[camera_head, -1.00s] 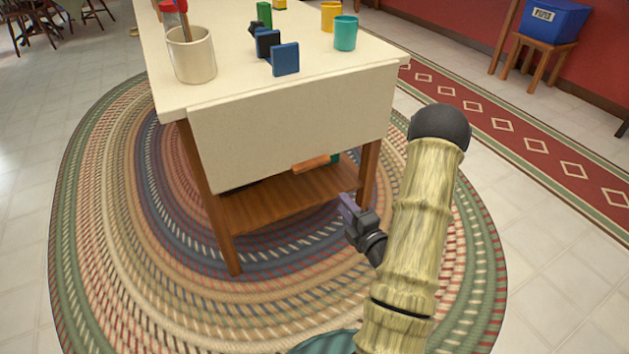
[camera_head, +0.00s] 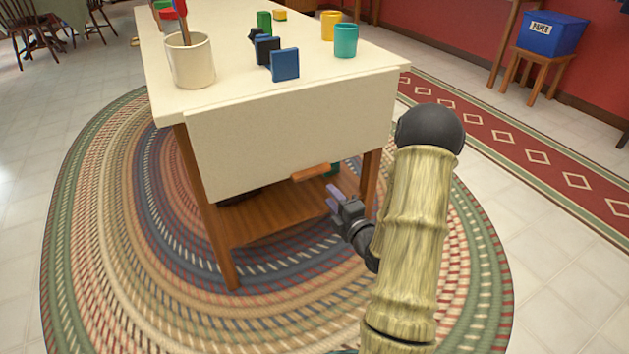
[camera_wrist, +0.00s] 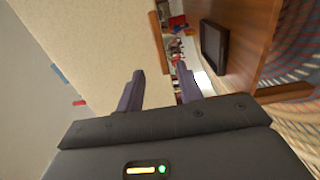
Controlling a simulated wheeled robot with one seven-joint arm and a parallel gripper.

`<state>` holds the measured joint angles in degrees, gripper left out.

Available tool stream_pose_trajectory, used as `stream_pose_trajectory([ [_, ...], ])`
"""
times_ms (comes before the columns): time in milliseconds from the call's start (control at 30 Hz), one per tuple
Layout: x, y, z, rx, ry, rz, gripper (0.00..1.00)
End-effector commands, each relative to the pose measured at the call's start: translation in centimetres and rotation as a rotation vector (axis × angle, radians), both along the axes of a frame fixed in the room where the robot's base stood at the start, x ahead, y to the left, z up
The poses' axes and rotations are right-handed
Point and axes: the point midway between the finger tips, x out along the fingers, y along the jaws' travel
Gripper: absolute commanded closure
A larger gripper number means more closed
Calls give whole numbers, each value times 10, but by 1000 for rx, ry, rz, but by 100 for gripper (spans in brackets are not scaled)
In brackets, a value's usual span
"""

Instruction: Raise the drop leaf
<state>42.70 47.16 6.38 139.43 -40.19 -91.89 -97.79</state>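The drop leaf (camera_head: 290,140) is a cream panel hanging down from the near end of the cream-topped table (camera_head: 225,92). A short orange-brown wooden piece (camera_head: 311,172) shows at its lower edge, right of the middle. My gripper (camera_head: 333,199) is below and to the right of that piece, in front of the leg gap. In the wrist view my gripper (camera_wrist: 160,85) has its two purple-grey fingers apart with nothing between them. The leaf (camera_wrist: 85,35) fills much of the left there, with the wooden piece (camera_wrist: 161,42) ahead of the fingers. I see no contact.
A cream mug (camera_head: 191,62), a blue block (camera_head: 285,64) and a teal cup (camera_head: 346,40) stand on the tabletop near the leaf. A wooden lower shelf (camera_head: 270,212) sits between the legs; a dark tray (camera_wrist: 214,42) shows there. A braided rug (camera_head: 130,230) lies underneath.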

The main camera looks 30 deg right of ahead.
Motion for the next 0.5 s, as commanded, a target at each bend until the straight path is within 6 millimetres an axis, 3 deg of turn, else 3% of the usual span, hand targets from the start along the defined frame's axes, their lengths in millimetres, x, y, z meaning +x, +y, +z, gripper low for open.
stream_pose_trajectory([
  [500,90,3,-2,0,-3,1,64],
])
